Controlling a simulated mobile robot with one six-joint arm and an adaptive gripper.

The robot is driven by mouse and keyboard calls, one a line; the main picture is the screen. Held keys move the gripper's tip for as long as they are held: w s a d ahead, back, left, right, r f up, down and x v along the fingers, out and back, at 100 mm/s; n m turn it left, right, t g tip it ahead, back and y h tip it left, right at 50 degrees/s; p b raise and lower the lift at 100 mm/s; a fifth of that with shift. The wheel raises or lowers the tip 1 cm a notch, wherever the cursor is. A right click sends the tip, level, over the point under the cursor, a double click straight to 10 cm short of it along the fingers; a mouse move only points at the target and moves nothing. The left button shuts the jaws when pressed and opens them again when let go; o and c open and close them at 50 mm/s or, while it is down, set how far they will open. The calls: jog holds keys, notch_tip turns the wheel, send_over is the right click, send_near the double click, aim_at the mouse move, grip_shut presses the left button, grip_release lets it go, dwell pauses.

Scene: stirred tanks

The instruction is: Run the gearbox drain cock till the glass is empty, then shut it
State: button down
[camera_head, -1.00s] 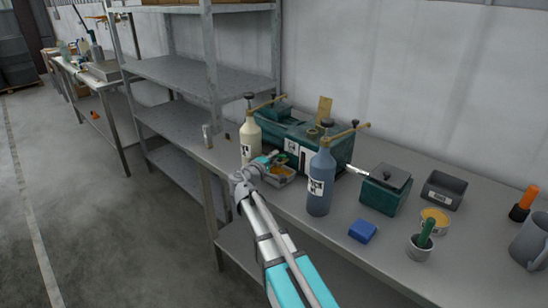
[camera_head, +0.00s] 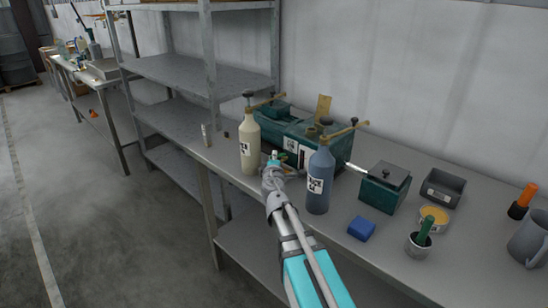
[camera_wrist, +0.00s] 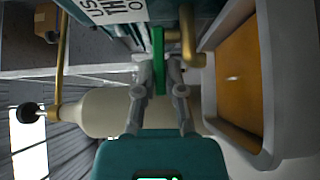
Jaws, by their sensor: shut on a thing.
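The dark green gearbox (camera_head: 273,126) stands at the back of the bench. In the wrist view, a brass drain cock (camera_wrist: 187,45) with a green lever (camera_wrist: 158,48) comes off it. My gripper (camera_wrist: 159,78) is shut on the green lever, which lies between its fingertips. In the head view my gripper (camera_head: 273,160) is low at the gearbox's front, between two bottles. A pale tray (camera_wrist: 272,95) holding orange-brown oil (camera_wrist: 238,80) is beside the cock; the arm mostly hides it in the head view. I cannot make out the glass or its level.
A cream oil bottle (camera_head: 250,145) stands left of my gripper and a blue bottle (camera_head: 318,185) right, close to my arm. A green box (camera_head: 384,190), blue block (camera_head: 361,229) and yellow tin (camera_head: 434,217) are further right. Grey shelving (camera_head: 190,75) rises at left.

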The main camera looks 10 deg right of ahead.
jog(key=shift+s+d+n+y, duration=0.2)
jog(key=shift+n+y, duration=0.4)
jog(key=shift+y, duration=0.6)
jog(key=shift+a, duration=0.1)
jog(key=c, duration=0.7)
grip_release()
jog(key=shift+n, duration=0.3)
jog(key=shift+w+a+m+h, duration=0.1)
jog(key=shift+w+m+h, duration=0.1)
jog(key=shift+m+h, duration=0.5)
